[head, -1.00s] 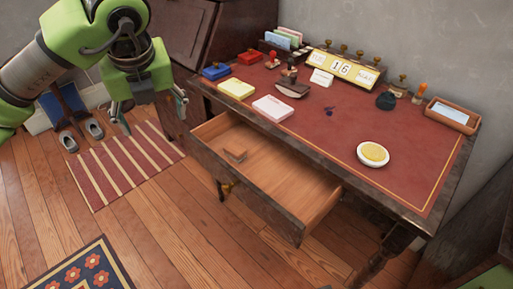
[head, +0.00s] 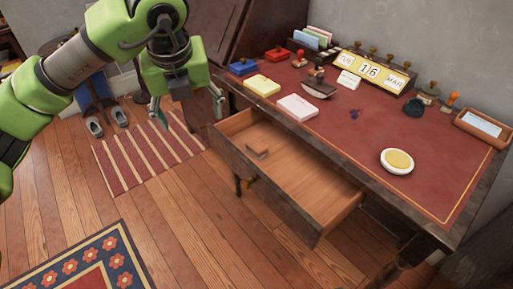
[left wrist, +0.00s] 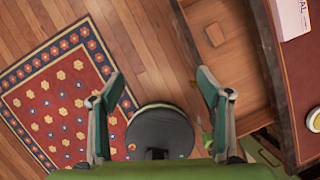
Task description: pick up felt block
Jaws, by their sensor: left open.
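A small brown block (head: 257,149), which looks like the felt block, lies in the open desk drawer (head: 300,190) near its left end. It also shows in the left wrist view (left wrist: 215,34), at the upper right. My left gripper (head: 188,108) is open and empty, with its fingers pointing down. It is up and left of the drawer in the head view, apart from the block. In the left wrist view both fingers (left wrist: 160,75) are spread, with the block beyond the right fingertip. My right gripper is not in view.
The desk (head: 350,140) holds ink pads, stamps, a date display (head: 372,71), a pink pad (head: 298,107) and a round white dish (head: 397,161). The drawer front stands out over the wooden floor. A striped rug (head: 150,155) and a patterned rug (head: 90,265) lie on the floor.

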